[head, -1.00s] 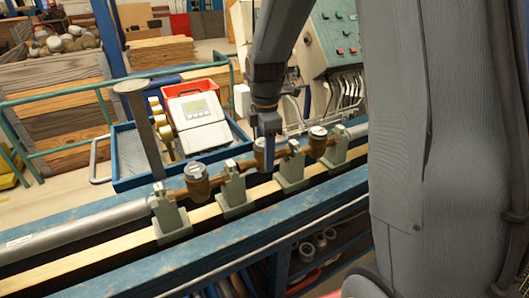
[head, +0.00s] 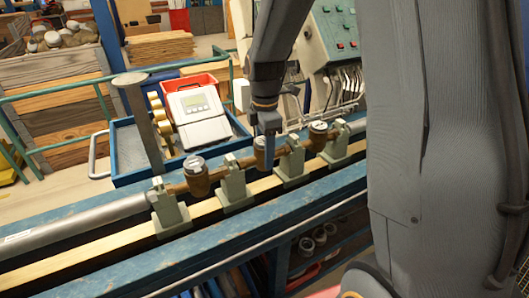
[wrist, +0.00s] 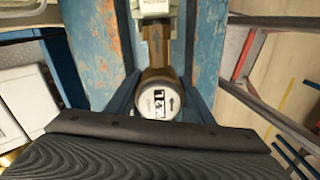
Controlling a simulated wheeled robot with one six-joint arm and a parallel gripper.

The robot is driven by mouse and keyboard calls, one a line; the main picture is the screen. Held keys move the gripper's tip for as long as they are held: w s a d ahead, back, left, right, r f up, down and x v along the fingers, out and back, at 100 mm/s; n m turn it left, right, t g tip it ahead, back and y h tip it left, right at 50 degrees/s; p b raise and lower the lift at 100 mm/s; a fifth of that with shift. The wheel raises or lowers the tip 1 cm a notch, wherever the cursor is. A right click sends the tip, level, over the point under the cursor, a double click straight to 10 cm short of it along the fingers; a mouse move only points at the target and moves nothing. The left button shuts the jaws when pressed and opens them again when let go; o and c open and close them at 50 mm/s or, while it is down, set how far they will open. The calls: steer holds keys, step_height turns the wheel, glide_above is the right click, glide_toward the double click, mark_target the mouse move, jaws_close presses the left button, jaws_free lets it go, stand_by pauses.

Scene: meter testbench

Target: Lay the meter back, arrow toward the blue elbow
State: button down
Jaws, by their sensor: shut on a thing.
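A brass meter (head: 259,158) with a pale round dial sits in the pipe line, between two grey-green clamps. In the wrist view, the meter's dial (wrist: 158,103) lies between my two blue fingers, facing the camera. The dial shows a dark arrow at its right side, pointing up in the picture, toward the brass pipe (wrist: 155,52). I cannot make out a blue elbow in either view.
Other brass meters stand in line to the left (head: 196,178) and right (head: 318,135). A blue tray (head: 130,175) with a white display unit (head: 197,115) and a grey post (head: 142,120) stand behind. A control panel (head: 340,35) is at the back right.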

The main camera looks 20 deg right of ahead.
steer(key=shift+f, duration=0.3)
stand_by(0.4)
steer(key=c, duration=0.8)
jaws_free()
steer(key=shift+r+p, duration=3.75)
steer(key=shift+r, duration=1)
